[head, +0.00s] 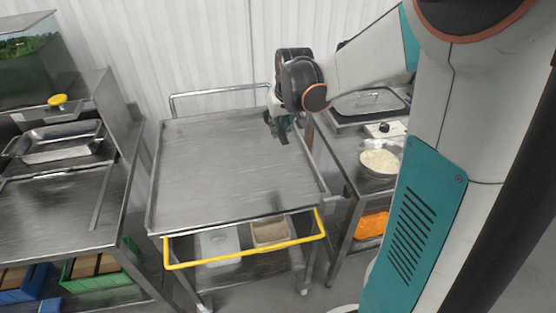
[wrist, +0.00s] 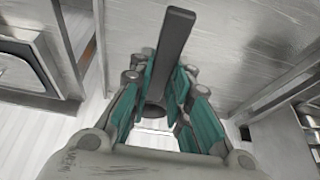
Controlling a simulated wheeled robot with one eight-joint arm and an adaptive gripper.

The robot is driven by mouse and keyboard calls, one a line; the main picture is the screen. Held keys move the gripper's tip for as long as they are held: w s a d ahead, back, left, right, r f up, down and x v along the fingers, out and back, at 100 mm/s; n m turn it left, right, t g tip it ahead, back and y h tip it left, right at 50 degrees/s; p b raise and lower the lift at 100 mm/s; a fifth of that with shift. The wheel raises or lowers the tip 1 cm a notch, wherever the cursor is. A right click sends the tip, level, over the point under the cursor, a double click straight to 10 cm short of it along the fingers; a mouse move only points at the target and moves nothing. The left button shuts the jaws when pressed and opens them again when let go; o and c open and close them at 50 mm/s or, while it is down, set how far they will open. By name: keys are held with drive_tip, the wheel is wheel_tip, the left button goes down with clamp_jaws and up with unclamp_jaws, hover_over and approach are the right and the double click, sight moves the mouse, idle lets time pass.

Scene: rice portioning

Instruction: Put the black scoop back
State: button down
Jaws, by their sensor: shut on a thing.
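My gripper (head: 281,127) hangs over the right back part of the steel cart's top in the head view. In the wrist view, my gripper (wrist: 165,100) has its teal-padded fingers closed around the dark handle of the black scoop (wrist: 174,45). The handle sticks out past the fingers toward the top of the picture. A dark rounded part of the scoop shows between the fingers. In the head view the scoop is small and mostly hidden by my gripper.
The cart top (head: 215,170) is bare, with a yellow rail (head: 245,259) at its front. At left, another steel counter (head: 50,205) holds a metal pan (head: 60,143). Containers sit on the cart's lower shelf.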

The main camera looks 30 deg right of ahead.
drive_tip(key=f+b, duration=0.2)
drive_tip(key=f, duration=0.4)
drive_tip(key=d+f+b, duration=0.1)
drive_tip(key=f+b, duration=0.1)
drive_tip(key=f, duration=0.4)
drive_tip(key=f+b, duration=0.2)
drive_tip(key=f, duration=0.4)
drive_tip(key=shift+d+f+b, duration=0.35)
drive_tip(key=shift+d+f, duration=0.05)
drive_tip(key=shift+f, duration=0.1)
drive_tip(key=c, duration=1.5)
unclamp_jaws()
drive_tip(key=p+v, duration=0.2)
drive_tip(key=v, duration=0.4)
drive_tip(key=p+v, duration=0.2)
drive_tip(key=v, duration=0.4)
drive_tip(key=shift+a, duration=0.25)
